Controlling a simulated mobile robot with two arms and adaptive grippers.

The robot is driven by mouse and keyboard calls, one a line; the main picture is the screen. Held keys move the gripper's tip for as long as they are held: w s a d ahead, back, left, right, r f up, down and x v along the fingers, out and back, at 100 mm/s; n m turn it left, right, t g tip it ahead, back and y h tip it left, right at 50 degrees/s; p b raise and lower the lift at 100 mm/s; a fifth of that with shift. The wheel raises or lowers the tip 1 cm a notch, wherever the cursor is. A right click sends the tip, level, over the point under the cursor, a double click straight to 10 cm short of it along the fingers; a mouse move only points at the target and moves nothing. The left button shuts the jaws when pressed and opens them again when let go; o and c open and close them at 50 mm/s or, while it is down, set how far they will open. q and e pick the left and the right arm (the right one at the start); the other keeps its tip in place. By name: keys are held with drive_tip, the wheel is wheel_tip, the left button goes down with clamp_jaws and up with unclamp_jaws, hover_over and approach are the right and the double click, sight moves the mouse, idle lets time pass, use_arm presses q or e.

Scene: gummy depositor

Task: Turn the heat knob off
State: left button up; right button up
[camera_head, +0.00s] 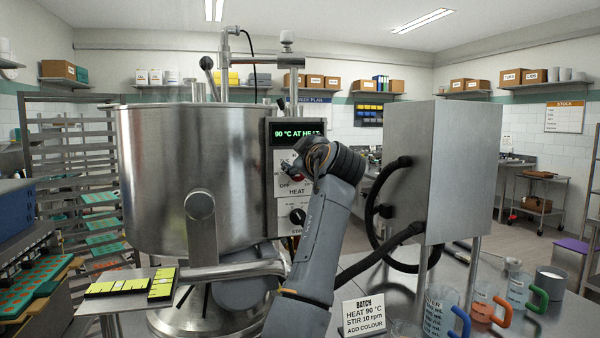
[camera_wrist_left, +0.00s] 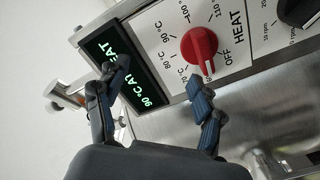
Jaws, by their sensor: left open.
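The heat knob (camera_wrist_left: 199,47) is red, on the white HEAT dial of the control panel (camera_head: 290,213). In the left wrist view its white mark points down the picture, near the OFF label; I cannot tell whether it lines up exactly. In the head view my gripper mostly covers the knob. The display (camera_head: 297,133) reads 90 °C AT HEAT. My left gripper (camera_wrist_left: 160,78) is open and empty. One fingertip is just below the knob, the other over the display; the knob is not between them. My right gripper is not in view.
A black stir knob (camera_head: 298,216) sits below the heat dial. The large steel kettle (camera_head: 190,180) stands left of the panel. A steel cabinet (camera_head: 460,170) with black hoses stands right. A batch card (camera_head: 362,314) and several jugs (camera_head: 440,310) are on the table.

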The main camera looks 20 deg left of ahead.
sight(295, 130)
use_arm(q)
wheel_tip(295, 130, up, 5)
drive_tip(key=shift+d+f, duration=0.1)
idle(0.3)
drive_tip(key=shift+s+r, duration=0.1)
drive_tip(key=shift+r, duration=0.1)
drive_tip(key=shift+s+a+r+g+y+p, duration=0.15)
drive_tip(key=shift+s+a+r+y+p, duration=0.2)
drive_tip(key=shift+s, duration=0.2)
drive_tip(key=shift+s+a+r+g+y+p, duration=0.15)
drive_tip(key=shift+s+a+y+p, duration=0.1)
drive_tip(key=shift+s+a, duration=0.2)
drive_tip(key=s+d+f+m+h+p, duration=0.1)
drive_tip(key=s+d+f+m+p, duration=0.2)
drive_tip(key=s+d+f+m, duration=0.7)
drive_tip(key=p+x, duration=0.5)
drive_tip(key=x, duration=1)
drive_tip(key=shift+d+f+n, duration=0.15)
drive_tip(key=shift+d+n, duration=0.1)
drive_tip(key=shift+n, duration=0.15)
